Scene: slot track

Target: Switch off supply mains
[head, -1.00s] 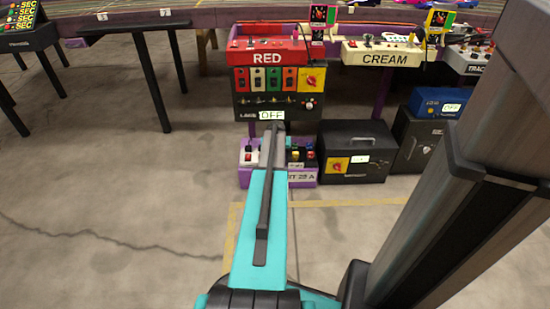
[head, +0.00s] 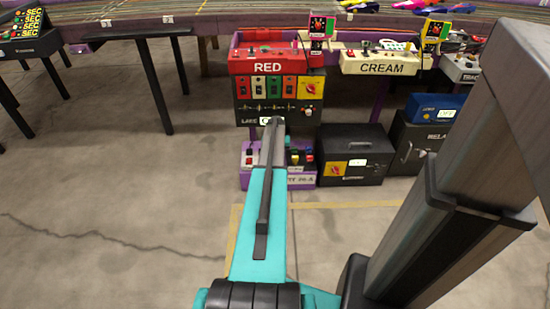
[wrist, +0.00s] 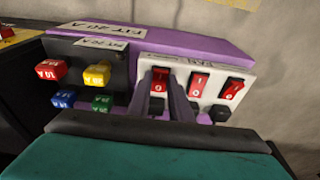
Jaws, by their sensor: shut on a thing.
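A purple power box (head: 303,183) stands on the floor under the RED station, and it fills the wrist view (wrist: 205,45). Its white panel (wrist: 215,87) carries three red rocker switches in a row, with print too small and upside down to read surely. My gripper (wrist: 160,84) is at the panel with its two grey fingers on either side of the leftmost red switch (wrist: 160,74), shut on it. The fingers hide the switch's sides and part of the panel. In the head view my arm covers the gripper and the box's middle.
Beside the switches is a black panel (wrist: 88,58) with red, yellow, blue and green fuses. A black box (head: 352,172) stands right of the purple box. Above is the lane unit (head: 250,107) with coloured switches. Open floor lies to the left.

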